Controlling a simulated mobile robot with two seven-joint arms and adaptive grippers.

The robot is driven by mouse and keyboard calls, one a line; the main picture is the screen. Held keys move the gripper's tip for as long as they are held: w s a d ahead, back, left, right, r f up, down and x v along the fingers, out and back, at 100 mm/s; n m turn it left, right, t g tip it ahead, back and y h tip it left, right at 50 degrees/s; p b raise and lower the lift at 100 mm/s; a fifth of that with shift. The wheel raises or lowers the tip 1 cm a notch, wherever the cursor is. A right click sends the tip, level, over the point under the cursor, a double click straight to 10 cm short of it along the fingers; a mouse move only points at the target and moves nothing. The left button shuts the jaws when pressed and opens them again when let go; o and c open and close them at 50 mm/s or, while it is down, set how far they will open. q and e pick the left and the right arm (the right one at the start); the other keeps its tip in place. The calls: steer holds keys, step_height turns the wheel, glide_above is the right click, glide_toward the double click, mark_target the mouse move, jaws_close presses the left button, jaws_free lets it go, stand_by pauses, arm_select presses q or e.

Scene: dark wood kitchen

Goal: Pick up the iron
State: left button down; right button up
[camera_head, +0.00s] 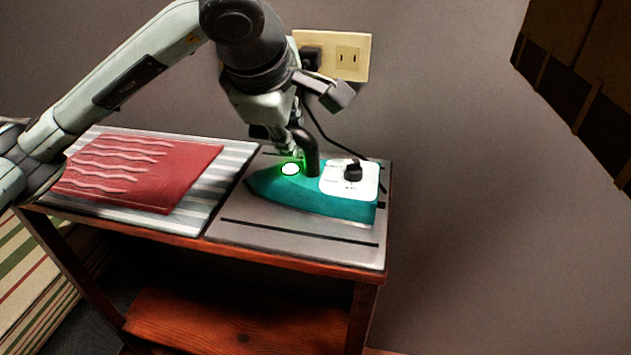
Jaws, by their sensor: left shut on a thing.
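A teal iron (318,197) with a white rear panel and a black knob lies on a grey board (300,232) at the right end of a small wooden table. A round spot on its front glows green. My left gripper (303,148) reaches down from above and is shut on the iron's dark handle. The arm and gripper hide part of the handle. The iron appears to rest on the board; a gap beneath it cannot be made out. My right gripper is not in view.
A folded red cloth (165,178) lies on a grey striped mat (218,192) at the table's left. A wall outlet (350,56) with a plugged-in dark cord (330,138) is behind. The table (365,310) has a lower shelf. The wall side at right is clear.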

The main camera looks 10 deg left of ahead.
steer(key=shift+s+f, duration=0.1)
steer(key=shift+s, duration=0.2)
arm_select(q)
steer(key=shift+r, duration=0.15)
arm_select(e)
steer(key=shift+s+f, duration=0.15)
arm_select(q)
steer(key=shift+w, duration=0.1)
steer(key=shift+r, duration=0.9)
steer(key=r, duration=0.2)
steer(key=shift+a+r, duration=0.2)
steer(key=shift+r, duration=0.1)
steer(key=s+a+r, duration=0.6)
steer(key=s+a, duration=0.1)
steer(key=s, duration=0.1)
steer(key=shift+s+a+r+b, duration=0.25)
steer(key=shift+a+b, duration=0.1)
steer(key=shift+a, duration=0.05)
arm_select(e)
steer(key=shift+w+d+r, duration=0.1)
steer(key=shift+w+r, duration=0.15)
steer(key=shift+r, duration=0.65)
